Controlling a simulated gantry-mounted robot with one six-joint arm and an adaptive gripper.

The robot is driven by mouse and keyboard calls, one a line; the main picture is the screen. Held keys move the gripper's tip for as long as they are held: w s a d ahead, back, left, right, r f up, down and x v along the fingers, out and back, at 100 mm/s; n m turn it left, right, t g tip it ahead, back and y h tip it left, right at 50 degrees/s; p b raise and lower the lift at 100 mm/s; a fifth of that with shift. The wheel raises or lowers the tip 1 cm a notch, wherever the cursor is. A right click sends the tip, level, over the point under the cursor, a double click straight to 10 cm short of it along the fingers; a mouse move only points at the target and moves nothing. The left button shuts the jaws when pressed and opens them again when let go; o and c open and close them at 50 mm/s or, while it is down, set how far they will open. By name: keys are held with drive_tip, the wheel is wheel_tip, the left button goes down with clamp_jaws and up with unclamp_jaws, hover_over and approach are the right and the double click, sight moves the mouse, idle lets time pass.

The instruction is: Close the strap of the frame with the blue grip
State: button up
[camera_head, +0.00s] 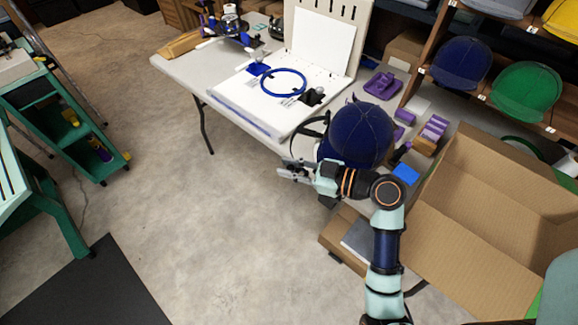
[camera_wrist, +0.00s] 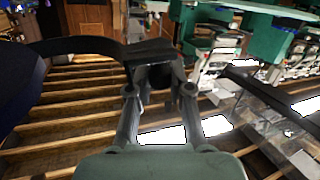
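A navy blue cap (camera_head: 357,135) sits at the table's near right edge. A dark strap (camera_head: 297,130) loops out from its left side. In the wrist view the cap's dark side is at the far left (camera_wrist: 18,75), and the black strap (camera_wrist: 85,45) curves from it to a dark end at my fingertips. My gripper (camera_head: 284,168) is just below and in front of the loop in the head view. In the wrist view my gripper (camera_wrist: 158,80) has a dark piece at or between its fingertips; whether they clamp it is unclear. I cannot make out a blue grip on the frame.
The table holds a white board (camera_head: 240,105) with a blue ring (camera_head: 283,84). Purple parts (camera_head: 384,85) lie behind the cap. An open cardboard box (camera_head: 478,230) stands close on the right. The floor (camera_head: 200,215) left of my gripper is clear.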

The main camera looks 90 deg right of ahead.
drive_tip(key=o, duration=0.4)
drive_tip(key=v, duration=1.2)
drive_tip(key=shift+c, duration=0.2)
